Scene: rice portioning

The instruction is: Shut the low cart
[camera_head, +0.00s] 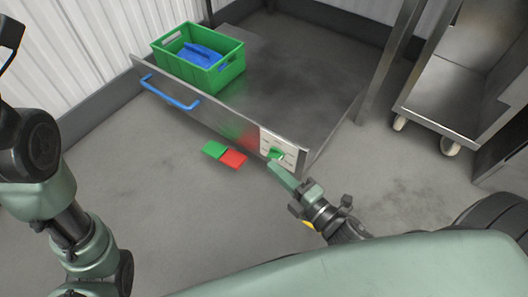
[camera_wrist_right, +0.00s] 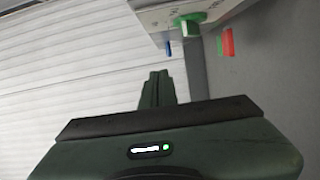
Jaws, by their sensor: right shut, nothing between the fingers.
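The low cart is a wide, shallow metal drawer-like body (camera_head: 310,100) standing open, with a front panel (camera_head: 222,112) facing me. A blue bar handle (camera_head: 170,95) is on the left of that front. A white label plate (camera_head: 292,154) with a green knob (camera_head: 274,154) is at its right end; the knob also shows in the wrist view (camera_wrist_right: 188,25). My right gripper (camera_head: 275,168) is shut and empty, its green fingertips just below and in front of the knob. Its fingers point toward the plate in the wrist view (camera_wrist_right: 157,76). Contact cannot be told. My left arm shows at the left, without a clear gripper.
A green crate (camera_head: 222,77) with a blue item (camera_head: 197,53) inside stands on the low cart at the back left. A green patch (camera_head: 214,150) and a red patch (camera_head: 234,158) lie on the floor before it. A wheeled metal cart (camera_head: 440,123) stands right. Floor between is clear.

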